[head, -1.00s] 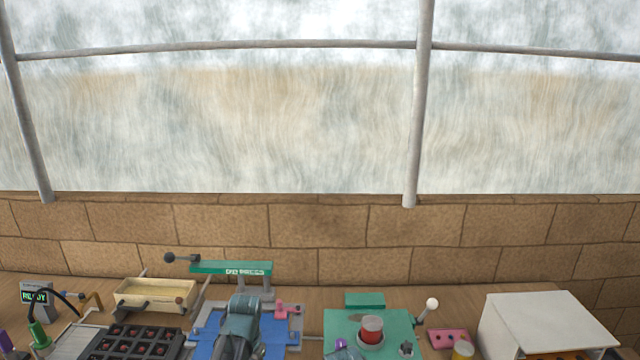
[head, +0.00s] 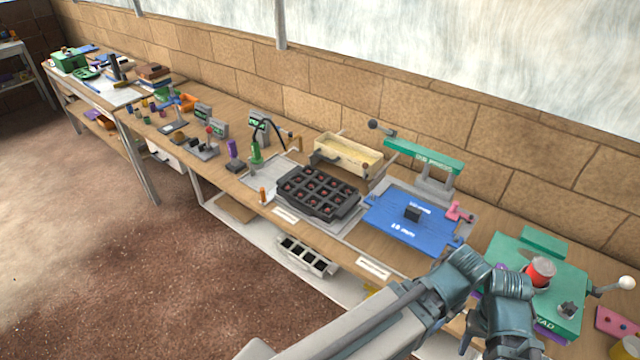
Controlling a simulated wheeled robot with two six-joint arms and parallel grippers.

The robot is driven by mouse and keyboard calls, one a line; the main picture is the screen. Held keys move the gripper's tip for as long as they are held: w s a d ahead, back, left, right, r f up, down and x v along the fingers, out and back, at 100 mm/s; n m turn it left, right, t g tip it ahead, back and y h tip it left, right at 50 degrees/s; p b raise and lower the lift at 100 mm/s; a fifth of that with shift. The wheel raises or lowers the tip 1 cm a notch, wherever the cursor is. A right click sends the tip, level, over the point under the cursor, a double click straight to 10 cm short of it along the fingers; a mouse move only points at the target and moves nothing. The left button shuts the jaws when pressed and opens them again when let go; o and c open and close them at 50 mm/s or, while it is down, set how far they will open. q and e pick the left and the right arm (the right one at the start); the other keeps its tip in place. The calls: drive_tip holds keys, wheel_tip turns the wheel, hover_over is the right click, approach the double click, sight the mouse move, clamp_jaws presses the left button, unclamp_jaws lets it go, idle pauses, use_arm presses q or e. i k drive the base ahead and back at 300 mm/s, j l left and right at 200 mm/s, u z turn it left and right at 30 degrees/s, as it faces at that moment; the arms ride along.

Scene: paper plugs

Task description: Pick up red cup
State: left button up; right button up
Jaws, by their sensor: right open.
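The red cup (head: 541,270) stands upright in a pale ring on the green device (head: 510,250) at the right of the head view. My left arm crosses the lower middle and bends down just in front of the green device. Its jaws do not show.
Left of the green device are a blue press plate (head: 395,222), a black tray (head: 310,192) with several round pieces, and a wooden box (head: 350,153). A white-knobbed lever (head: 610,287), pink block (head: 617,322) and yellow object (head: 622,343) stand right.

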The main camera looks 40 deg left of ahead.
sight(541, 269)
drive_tip(key=u, duration=1.55)
drive_tip(key=z, duration=1.9)
drive_tip(key=k+j+z, duration=0.1)
drive_tip(key=j+z, duration=0.15)
drive_tip(key=z, duration=0.15)
drive_tip(key=k+j+z, duration=0.1)
drive_tip(key=j+z, duration=0.15)
drive_tip(key=z, duration=0.15)
